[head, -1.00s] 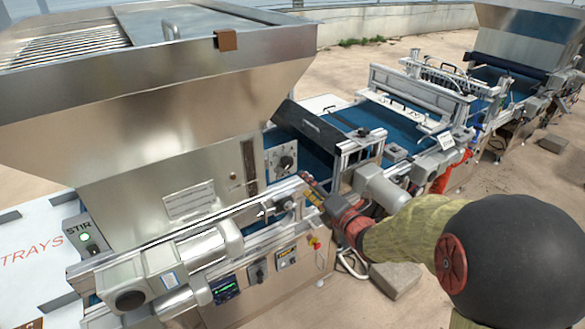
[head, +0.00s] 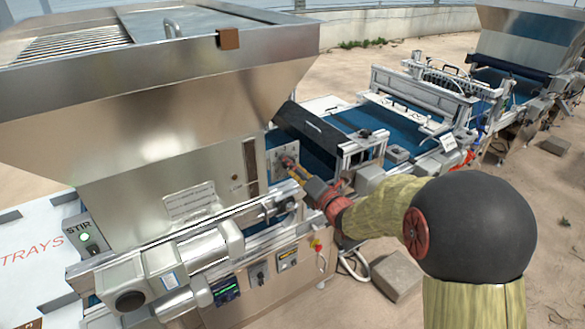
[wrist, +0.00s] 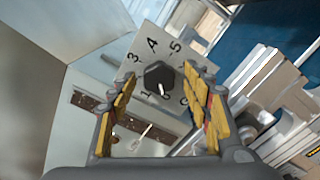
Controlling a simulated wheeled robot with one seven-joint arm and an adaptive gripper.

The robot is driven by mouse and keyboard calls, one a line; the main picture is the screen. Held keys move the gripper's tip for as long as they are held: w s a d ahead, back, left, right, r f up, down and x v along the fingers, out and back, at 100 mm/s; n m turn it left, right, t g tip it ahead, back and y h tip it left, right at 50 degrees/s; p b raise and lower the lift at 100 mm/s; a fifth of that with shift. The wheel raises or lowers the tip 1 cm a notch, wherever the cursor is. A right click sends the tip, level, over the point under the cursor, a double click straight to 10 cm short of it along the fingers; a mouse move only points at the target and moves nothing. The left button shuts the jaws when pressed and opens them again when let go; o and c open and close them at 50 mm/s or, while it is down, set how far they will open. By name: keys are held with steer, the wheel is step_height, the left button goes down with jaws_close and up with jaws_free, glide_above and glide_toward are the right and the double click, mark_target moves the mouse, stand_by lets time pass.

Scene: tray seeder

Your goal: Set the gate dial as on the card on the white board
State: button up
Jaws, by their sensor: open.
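A small white mark shows on the knob's lower side, toward the lower characters, which are partly unclear. My gripper (wrist: 160,82) is open, its yellow-padded fingers on either side of the knob in the picture; contact cannot be told. In the head view my gripper (head: 291,164) is in front of the dial plate (head: 275,154) and hides most of the knob. I cannot make out a card on a white board.
The steel hopper (head: 150,110) rises left of the dial. A slotted strip (head: 250,160) is beside the plate. The motor housing (head: 185,260) and a rail are below. A blue conveyor (head: 400,122) runs away to the right.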

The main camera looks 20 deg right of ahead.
steer(key=c, duration=0.3)
steer(key=c, duration=0.8)
steer(key=shift+c, duration=0.2)
